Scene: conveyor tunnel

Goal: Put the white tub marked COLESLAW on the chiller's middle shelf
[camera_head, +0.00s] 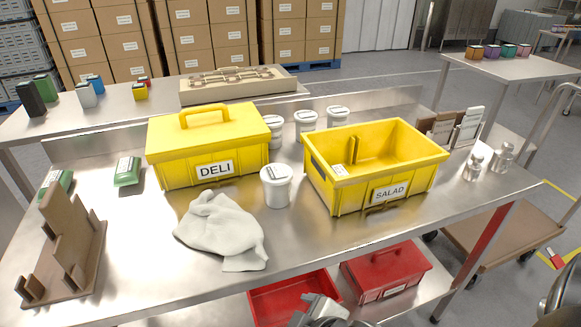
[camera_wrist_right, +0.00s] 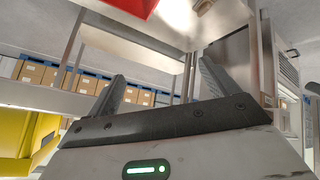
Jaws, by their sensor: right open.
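A white lidded tub (camera_head: 277,186) stands upright on the steel table, between the lidded yellow DELI box (camera_head: 205,150) and the open yellow SALAD bin (camera_head: 390,195). More white tubs stand behind, including one tub (camera_head: 306,121) and another tub (camera_head: 338,116); a further one is partly hidden by the DELI box. The labels are too small to read, so I cannot tell which says COLESLAW. I cannot make out the chiller. My right gripper (camera_wrist_right: 160,90) is open, with nothing between its fingers. I cannot make out my left gripper.
A white cloth (camera_head: 222,232) lies in front of the DELI box. A brown rack (camera_head: 75,250) stands at the left, with shakers (camera_head: 474,165) at the right. A red open bin (camera_head: 290,298) and a red lidded box (camera_head: 385,270) are below the tabletop. Bare steel lies before the SALAD bin.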

